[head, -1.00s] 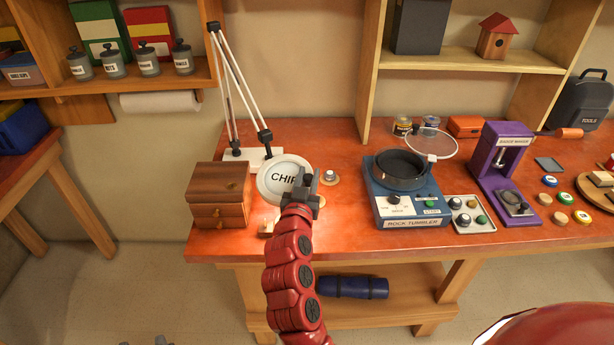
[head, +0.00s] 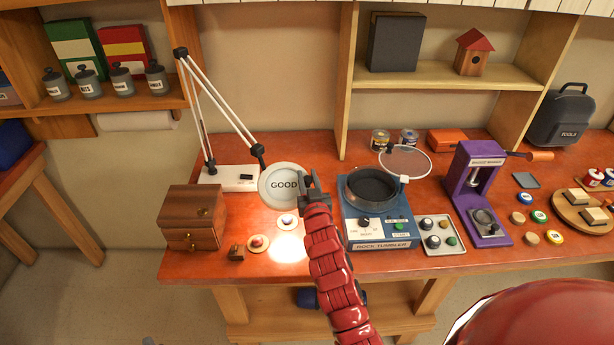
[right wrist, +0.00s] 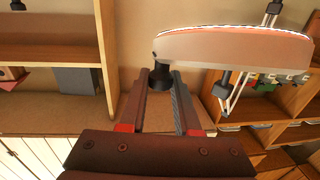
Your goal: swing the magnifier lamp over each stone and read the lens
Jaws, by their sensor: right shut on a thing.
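The magnifier lamp has a white jointed arm (head: 222,105) and a round pale lens head (head: 284,168) whose lens reads GOOD. My right gripper (head: 314,184) is shut on the head's dark knob at its right rim; the right wrist view shows this knob (right wrist: 162,76) between the fingers. A stone with a white and blue look (head: 287,220) sits on a wooden disc just below the lens, in the lamp's light. A reddish stone (head: 257,241) sits on another disc to its left.
The blue rock tumbler (head: 378,225) stands close to the right of my gripper.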

